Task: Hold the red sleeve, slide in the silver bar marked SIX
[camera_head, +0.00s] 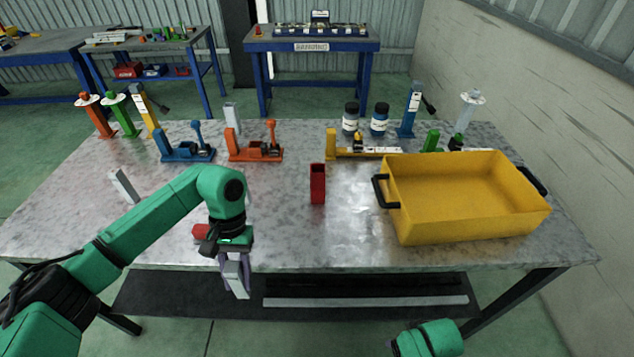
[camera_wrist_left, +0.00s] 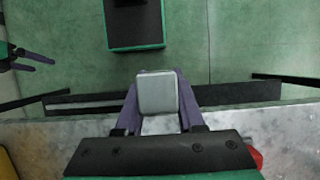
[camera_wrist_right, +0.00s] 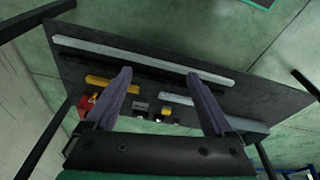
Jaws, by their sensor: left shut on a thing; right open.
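A red sleeve (camera_head: 317,184) stands upright near the middle of the metal table, apart from both grippers. My left gripper (camera_head: 234,266) is shut on a silver bar (camera_head: 238,281) over the front edge of the table. The bar's pale square end (camera_wrist_left: 158,92) shows between the fingers in the left wrist view. I cannot read any mark on it. Two other pale bars are on the table, one at the left (camera_head: 124,185) and one at the back (camera_head: 232,117). My right gripper (camera_wrist_right: 160,76) is open and empty in the right wrist view, in front of the lower shelf.
A yellow bin (camera_head: 430,222) with black handles fills the table's right side. Blue (camera_head: 188,151) and orange (camera_head: 256,150) clamps stand behind the sleeve. A red piece (camera_head: 200,231) lies beside my left gripper. The lower shelf (camera_head: 200,295) holds long bars. The table around the sleeve is clear.

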